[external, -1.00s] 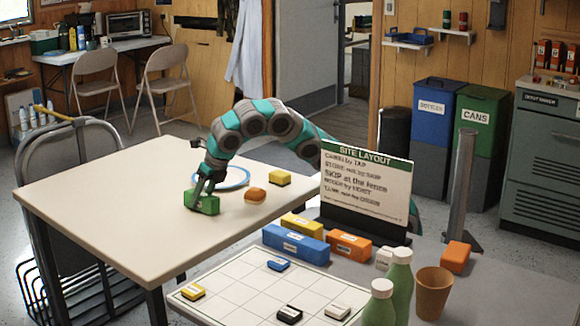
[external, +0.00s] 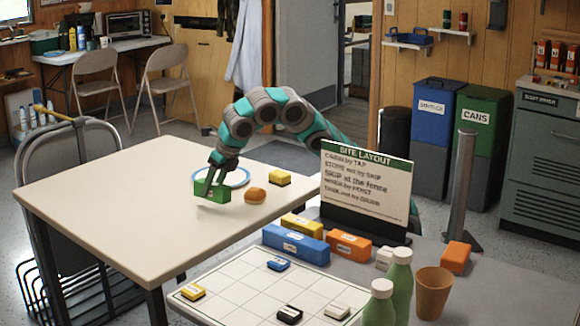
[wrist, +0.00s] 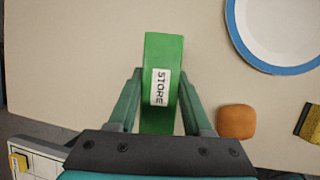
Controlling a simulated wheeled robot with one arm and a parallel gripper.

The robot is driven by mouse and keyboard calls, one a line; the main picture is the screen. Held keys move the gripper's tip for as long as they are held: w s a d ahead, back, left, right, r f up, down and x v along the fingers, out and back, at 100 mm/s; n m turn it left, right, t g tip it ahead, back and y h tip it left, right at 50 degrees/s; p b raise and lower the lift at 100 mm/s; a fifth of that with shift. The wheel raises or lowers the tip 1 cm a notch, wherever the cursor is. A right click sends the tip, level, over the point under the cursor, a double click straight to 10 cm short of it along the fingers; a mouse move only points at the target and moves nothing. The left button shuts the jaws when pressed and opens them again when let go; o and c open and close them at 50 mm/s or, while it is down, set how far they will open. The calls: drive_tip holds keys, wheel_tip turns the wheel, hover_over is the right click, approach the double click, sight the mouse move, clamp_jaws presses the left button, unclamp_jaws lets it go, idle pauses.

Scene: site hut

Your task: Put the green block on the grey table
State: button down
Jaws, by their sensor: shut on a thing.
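The green block (external: 222,194), with a white "STORE" label in the wrist view (wrist: 165,50), is between the fingers of my gripper (external: 208,190). My gripper is shut on it and seems to hold it slightly above the cream table (external: 110,200), near the plate. The grey table (external: 490,292) is in the front right of the external view. It bears a white grid board, blocks, bottles, a cup and a sign.
The sign (external: 366,190) stands upright at the grey table's back edge. Green bottles (external: 399,284) and an orange cup (external: 433,292) stand at the front.

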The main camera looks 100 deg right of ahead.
drive_tip(key=s+a+b, duration=0.1)
drive_tip(key=s, duration=0.3)
drive_tip(key=s+a+b, duration=0.1)
drive_tip(key=s+a, duration=0.1)
drive_tip(key=s, duration=0.2)
drive_tip(key=s+a+b, duration=0.1)
drive_tip(key=s+a, duration=0.1)
drive_tip(key=s, duration=0.2)
drive_tip(key=shift+s+a+b, duration=0.15)
drive_tip(key=shift+s+b, duration=0.25)
drive_tip(key=shift+s+a+r, duration=0.1)
drive_tip(key=shift+s+r, duration=0.05)
wheel_tip(320, 180, up, 3)
drive_tip(key=p, duration=0.3)
drive_tip(key=shift+s, duration=0.1)
wheel_tip(320, 180, down, 4)
drive_tip(key=b, duration=0.3)
drive_tip(key=shift+r, duration=0.35)
